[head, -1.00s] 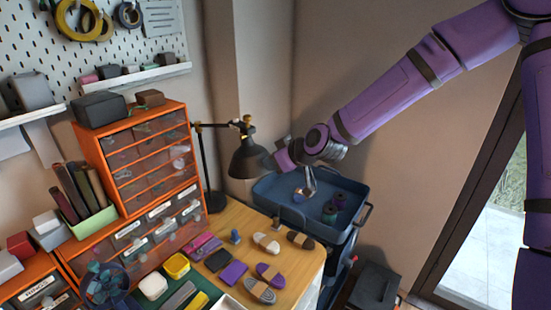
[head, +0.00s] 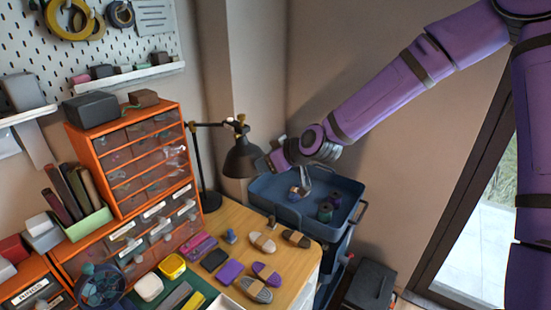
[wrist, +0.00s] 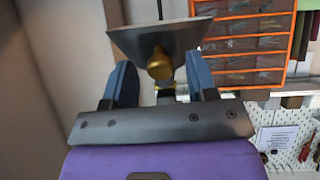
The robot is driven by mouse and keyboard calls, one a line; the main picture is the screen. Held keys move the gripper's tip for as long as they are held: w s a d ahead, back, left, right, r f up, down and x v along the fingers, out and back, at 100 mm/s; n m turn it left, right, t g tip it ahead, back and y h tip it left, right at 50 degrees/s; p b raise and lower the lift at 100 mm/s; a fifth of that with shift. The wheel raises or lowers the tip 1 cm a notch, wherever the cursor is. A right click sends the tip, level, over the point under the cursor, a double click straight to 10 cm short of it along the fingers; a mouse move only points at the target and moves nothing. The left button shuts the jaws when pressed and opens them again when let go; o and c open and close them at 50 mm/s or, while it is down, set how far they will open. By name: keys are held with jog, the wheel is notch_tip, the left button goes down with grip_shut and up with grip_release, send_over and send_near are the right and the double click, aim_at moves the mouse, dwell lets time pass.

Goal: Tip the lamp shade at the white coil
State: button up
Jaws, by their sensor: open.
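The desk lamp's black shade (head: 243,158) hangs from a thin dark arm above the desk's back edge, its opening facing down. The white coil (head: 262,242), a cream hank with a tan band, lies on the wooden desk below and slightly right of the shade. My gripper (head: 263,164) is at the shade's right side. In the wrist view my gripper (wrist: 158,75) is open, with blue fingers either side of the shade's brass knob (wrist: 159,62). The dark shade (wrist: 160,38) lies just beyond the knob. Whether either finger touches it cannot be told.
Dark brown (head: 296,238), purple (head: 266,272) and grey (head: 256,290) coils lie near the white one. An orange drawer cabinet (head: 135,160) stands left of the lamp. A blue cart tray (head: 270,187) with spools sits below my arm. A wall is close behind.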

jog(key=v, duration=1)
jog(key=shift+s+d, duration=0.15)
jog(key=shift+d, duration=0.1)
jog(key=shift+r, duration=0.15)
dwell(1.7)
